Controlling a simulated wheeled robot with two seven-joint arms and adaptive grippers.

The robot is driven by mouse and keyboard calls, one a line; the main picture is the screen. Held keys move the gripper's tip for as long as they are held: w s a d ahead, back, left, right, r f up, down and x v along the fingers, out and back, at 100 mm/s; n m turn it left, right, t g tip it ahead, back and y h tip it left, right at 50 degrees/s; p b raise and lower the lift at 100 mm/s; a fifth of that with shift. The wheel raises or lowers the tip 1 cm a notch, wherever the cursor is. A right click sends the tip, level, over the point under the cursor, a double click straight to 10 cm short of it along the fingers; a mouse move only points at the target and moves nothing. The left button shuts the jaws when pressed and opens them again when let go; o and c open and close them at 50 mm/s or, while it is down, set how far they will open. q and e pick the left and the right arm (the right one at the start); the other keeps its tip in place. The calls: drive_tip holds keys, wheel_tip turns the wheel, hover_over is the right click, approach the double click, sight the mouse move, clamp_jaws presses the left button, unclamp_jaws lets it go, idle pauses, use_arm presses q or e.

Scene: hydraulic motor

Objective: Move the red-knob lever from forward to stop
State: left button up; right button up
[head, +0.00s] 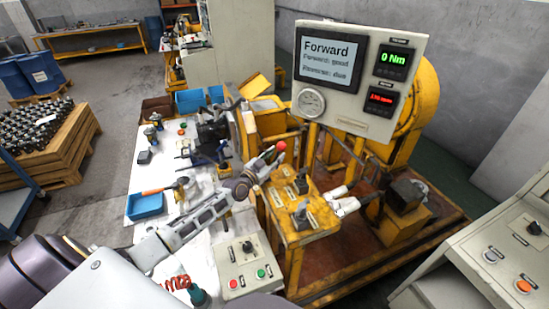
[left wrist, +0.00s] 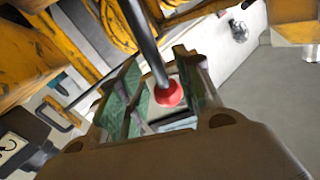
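The lever's red knob (head: 281,146) shows just beyond my left gripper (head: 262,165) in the head view, over the yellow machine. In the left wrist view the red knob (left wrist: 168,93) sits at the end of a grey rod (left wrist: 147,42), between the two green-padded fingers of my left gripper (left wrist: 165,95). The fingers are apart, with gaps beside the knob; I see no firm grip. The lever's base is hidden in the head view. The display (head: 328,60) reads "Forward", "Forward: good" and "Reverse: due", and a green readout shows 0 Nm. My right gripper is not in view.
A yellow stand (head: 303,238) with small levers is right of my left arm. A grey control box (head: 246,266) with red and green buttons sits on the white table (head: 140,207), near my forearm. Two white cylindrical objects (head: 347,206) lie right of the stand. A grey console (head: 500,262) stands lower right.

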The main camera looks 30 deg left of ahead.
use_arm(q)
drive_tip(key=c, duration=0.7)
drive_tip(key=shift+r, duration=0.1)
clamp_jaws()
drive_tip(key=shift+r, duration=0.1)
